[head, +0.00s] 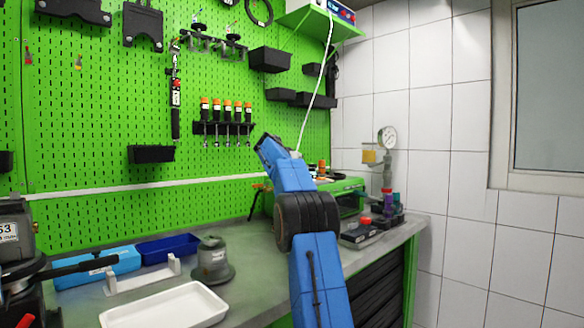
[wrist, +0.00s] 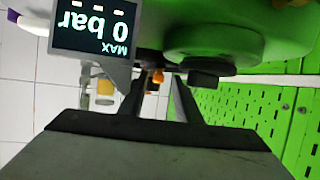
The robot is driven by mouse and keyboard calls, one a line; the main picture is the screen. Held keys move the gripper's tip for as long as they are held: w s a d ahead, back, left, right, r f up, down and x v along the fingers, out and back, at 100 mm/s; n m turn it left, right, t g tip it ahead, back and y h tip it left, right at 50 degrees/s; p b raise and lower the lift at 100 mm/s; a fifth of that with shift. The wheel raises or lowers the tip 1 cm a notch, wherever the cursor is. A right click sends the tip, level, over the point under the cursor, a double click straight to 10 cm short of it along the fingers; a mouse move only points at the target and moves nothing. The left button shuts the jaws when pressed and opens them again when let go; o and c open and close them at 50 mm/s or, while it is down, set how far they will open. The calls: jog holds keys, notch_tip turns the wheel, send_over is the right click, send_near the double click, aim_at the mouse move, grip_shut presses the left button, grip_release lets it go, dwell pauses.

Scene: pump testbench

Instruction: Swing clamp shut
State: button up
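My gripper (wrist: 162,82) shows in the wrist view as two dark fingers standing apart, with no held object visible between them. A small orange part (wrist: 158,76) shows beyond the gap; I cannot tell whether it belongs to the clamp. A green rounded housing (wrist: 215,38) with a dark round part (wrist: 204,77) is close to the right finger; contact is unclear. In the head view, my blue arm reaches toward the green test unit (head: 349,186) and hides part of it; my gripper cannot be made out. I cannot clearly identify the clamp or its position.
A display (wrist: 97,27) reading 0 bar, upside down, is close at the upper left. A gauge (head: 388,137) stands at the bench's right end. A white tray (head: 165,309), blue bin (head: 168,247) and grey cylinder (head: 212,262) occupy the bench left of my arm.

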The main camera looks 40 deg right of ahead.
jog(key=shift+w+m+g+h, duration=0.3)
jog(key=shift+w+m+g, duration=0.3)
jog(key=shift+m+g, duration=0.25)
jog(key=shift+w+g, duration=0.1)
jog(key=shift+g, duration=0.15)
